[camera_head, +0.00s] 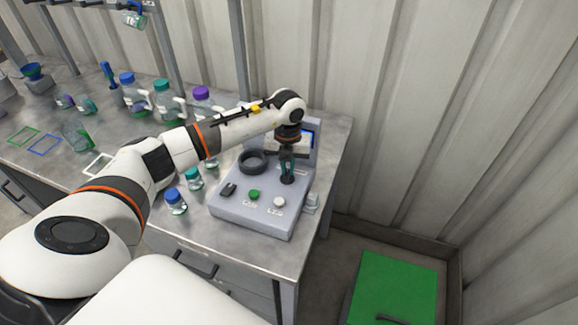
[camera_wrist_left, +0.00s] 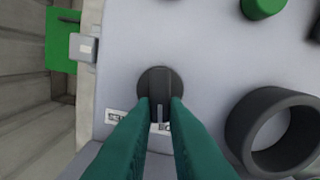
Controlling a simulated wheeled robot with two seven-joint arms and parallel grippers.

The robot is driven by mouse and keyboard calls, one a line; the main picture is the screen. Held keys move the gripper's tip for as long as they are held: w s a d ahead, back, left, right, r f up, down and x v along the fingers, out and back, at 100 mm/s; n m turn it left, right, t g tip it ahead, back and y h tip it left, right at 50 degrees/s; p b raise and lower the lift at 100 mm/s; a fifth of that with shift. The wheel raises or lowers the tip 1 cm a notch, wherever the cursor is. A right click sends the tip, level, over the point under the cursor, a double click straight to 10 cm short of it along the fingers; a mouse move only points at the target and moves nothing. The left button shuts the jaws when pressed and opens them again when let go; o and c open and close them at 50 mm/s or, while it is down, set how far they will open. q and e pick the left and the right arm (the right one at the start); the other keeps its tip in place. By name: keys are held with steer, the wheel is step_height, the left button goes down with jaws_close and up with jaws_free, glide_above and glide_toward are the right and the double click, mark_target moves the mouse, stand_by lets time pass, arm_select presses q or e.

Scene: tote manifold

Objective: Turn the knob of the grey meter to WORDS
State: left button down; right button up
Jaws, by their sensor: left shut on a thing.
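The grey meter (camera_head: 238,211) stands on the right end of the metal bench. Its dark round knob (camera_wrist_left: 159,80) shows in the left wrist view, between the tips of my left gripper (camera_wrist_left: 159,104). In the head view the left gripper (camera_head: 287,166) reaches down onto the meter's panel near its small screen (camera_head: 307,139). Its green fingers are shut on the knob. A pale mark on the knob shows between the fingers. White labels (camera_wrist_left: 115,117) lie beside the knob, partly hidden by the fingers; I cannot read them fully. My right gripper is not in view.
A dark ring (camera_head: 253,162) stands on the meter, with a green button (camera_head: 254,195) and a white button (camera_head: 279,201) nearer the front. Several capped bottles, one with a purple lid (camera_head: 201,93), stand to the left. A corrugated wall is behind.

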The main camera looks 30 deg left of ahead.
arm_select(q)
steer(key=shift+a+n, duration=0.2)
steer(key=shift+n, duration=1.4)
steer(key=shift+r+n, duration=0.1)
steer(key=shift+n, duration=0.2)
steer(key=c, duration=1.4)
jaws_free()
steer(key=shift+s, duration=0.1)
steer(key=shift+c, duration=0.2)
steer(key=shift+r+b, duration=0.3)
steer(key=shift+r, duration=0.15)
step_height(320, 180, up, 11)
steer(key=b, duration=0.2)
steer(key=shift+b, duration=0.4)
steer(key=shift+f, duration=0.1)
